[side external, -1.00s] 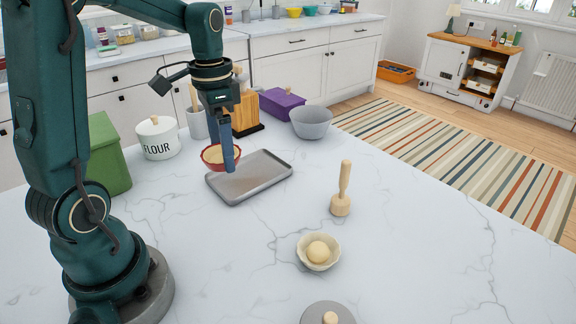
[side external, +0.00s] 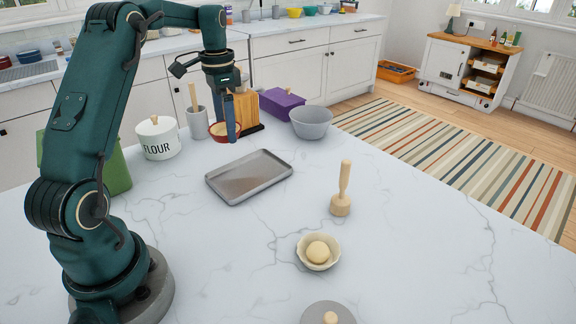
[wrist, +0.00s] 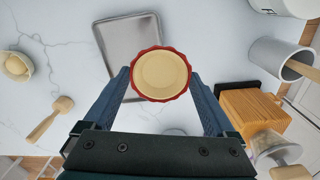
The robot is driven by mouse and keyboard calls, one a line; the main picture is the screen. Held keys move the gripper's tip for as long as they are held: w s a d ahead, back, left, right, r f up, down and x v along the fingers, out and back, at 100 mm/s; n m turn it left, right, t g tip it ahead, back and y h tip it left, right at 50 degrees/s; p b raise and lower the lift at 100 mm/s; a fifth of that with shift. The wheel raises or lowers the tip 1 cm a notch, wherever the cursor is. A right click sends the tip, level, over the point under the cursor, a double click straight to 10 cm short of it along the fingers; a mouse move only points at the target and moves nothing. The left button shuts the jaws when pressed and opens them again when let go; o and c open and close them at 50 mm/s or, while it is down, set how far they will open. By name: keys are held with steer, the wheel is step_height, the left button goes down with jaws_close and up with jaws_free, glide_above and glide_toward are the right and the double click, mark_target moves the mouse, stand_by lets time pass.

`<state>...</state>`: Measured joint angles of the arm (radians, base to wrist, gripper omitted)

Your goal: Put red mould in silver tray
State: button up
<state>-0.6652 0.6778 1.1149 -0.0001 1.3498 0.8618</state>
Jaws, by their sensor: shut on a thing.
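The red mould (side external: 219,131), a fluted red-rimmed dish with a cream inside, is held between the blue fingers of my gripper (side external: 231,136). In the wrist view the mould (wrist: 160,75) sits level between the fingertips, which press its two sides. The silver tray (side external: 250,178) lies flat and empty on the marble worktop, nearer the camera than the mould. In the wrist view the mould covers one corner of the tray (wrist: 126,42). One finger hides part of the mould in the side view.
A flour jar (side external: 158,138), utensil pot (side external: 199,122), wooden block (side external: 246,110) and grey bowl (side external: 311,122) stand behind and beside the gripper. A wooden masher (side external: 342,190) and a bowl with dough (side external: 318,252) stand right of the tray.

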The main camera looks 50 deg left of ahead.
glide_above(265, 169)
step_height(265, 169, down, 5)
steer(key=shift+r, duration=0.1)
steer(key=shift+f, duration=2)
steer(key=shift+f, duration=0.1)
steer(key=o, duration=1.3)
steer(key=shift+c, duration=0.2)
